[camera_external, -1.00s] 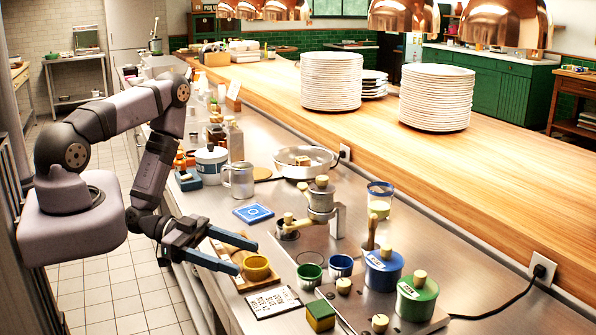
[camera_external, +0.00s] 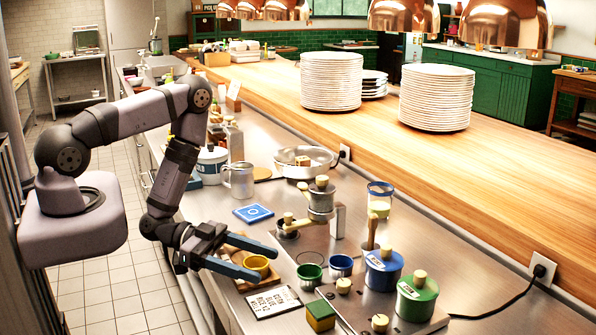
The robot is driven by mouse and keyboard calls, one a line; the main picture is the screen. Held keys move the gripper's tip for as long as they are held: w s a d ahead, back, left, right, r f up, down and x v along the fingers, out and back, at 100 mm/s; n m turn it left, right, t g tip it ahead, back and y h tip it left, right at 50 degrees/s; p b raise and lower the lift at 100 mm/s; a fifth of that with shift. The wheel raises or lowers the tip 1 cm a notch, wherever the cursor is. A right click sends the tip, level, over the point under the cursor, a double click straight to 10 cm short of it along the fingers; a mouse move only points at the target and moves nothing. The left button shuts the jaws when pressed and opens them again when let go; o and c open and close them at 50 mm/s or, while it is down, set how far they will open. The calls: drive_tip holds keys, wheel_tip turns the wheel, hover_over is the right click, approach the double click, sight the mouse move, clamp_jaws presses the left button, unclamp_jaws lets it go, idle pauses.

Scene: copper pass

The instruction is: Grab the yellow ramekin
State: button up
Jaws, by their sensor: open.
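The yellow ramekin (camera_external: 256,265) is a small yellow cup on a wooden tray (camera_external: 243,286) near the counter's front edge. My gripper (camera_external: 268,262) is open. Its two blue fingers reach in from the left, one on the far side of the ramekin and one on the near side. The fingers partly cover the ramekin, and I cannot tell whether they touch it.
A green cup (camera_external: 309,276) and a blue cup (camera_external: 341,266) stand just right of the tray. A written card (camera_external: 272,302) and a green-and-yellow sponge (camera_external: 320,315) lie in front. Blue (camera_external: 383,270) and green (camera_external: 417,297) lidded pots stand further right.

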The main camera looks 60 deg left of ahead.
drive_tip(key=shift+w+d, duration=0.1)
drive_tip(key=c, duration=1.1)
drive_tip(key=shift+c, duration=0.2)
drive_tip(key=shift+r, duration=0.8)
wheel_tip(320, 180, up, 8)
drive_tip(key=p, duration=0.5)
drive_tip(key=shift+r, duration=0.25)
